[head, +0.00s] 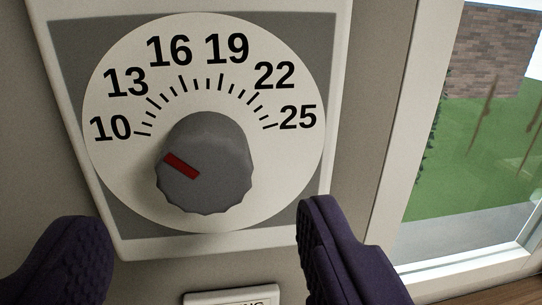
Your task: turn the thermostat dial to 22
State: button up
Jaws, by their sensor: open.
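The thermostat dial is a grey ridged knob (204,165) in the middle of a white round scale plate (110,170) in the head view. Its red pointer mark (182,166) points up and left, toward the low end of the scale, roughly at 13. The number 22 (274,75) is at the upper right of the scale. My gripper (205,240) is open, with one dark purple finger at the lower left and one at the lower right. The knob lies above and between the fingers, and neither appears to touch it.
A white frame (170,245) with a grey panel surrounds the scale on a grey wall. A small, partly cut-off label (232,297) sits below it. A white-framed window (400,170) is at the right, showing grass and a brick wall.

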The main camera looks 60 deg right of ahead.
aim_at(205, 186)
jog(key=x, duration=0.4)
jog(key=shift+w+d, duration=0.25)
jog(key=shift+w, duration=0.1)
jog(key=c, duration=1.1)
jog(key=shift+o, duration=0.2)
